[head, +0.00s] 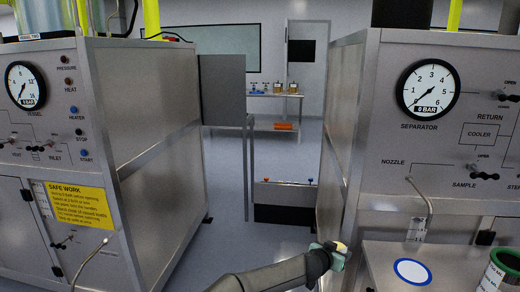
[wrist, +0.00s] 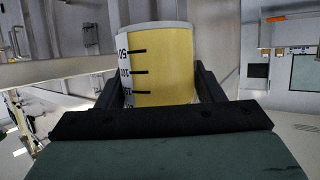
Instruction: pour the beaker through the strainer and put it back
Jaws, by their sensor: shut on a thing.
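In the wrist view, my gripper (wrist: 161,88) is shut on a beaker (wrist: 165,65), with one dark finger on each side. The beaker has black graduation marks on a white strip and looks yellow, as if with yellow liquid inside; its lower part is hidden by my gripper. In the head view, my gripper (head: 334,250) is low at the centre right, left of the right-hand bench. Only a small yellowish part of the beaker (head: 342,246) shows there. I cannot tell how far it is tilted. I cannot make out a strainer for certain.
The right bench carries a white disc with a blue ring (head: 412,271), a graduated clear vessel (head: 417,229) below the nozzle and a dark green-banded container (head: 503,272). Steel cabinets with gauges stand on both sides. An open aisle (head: 250,240) lies between them; a far table (head: 275,108) stands behind.

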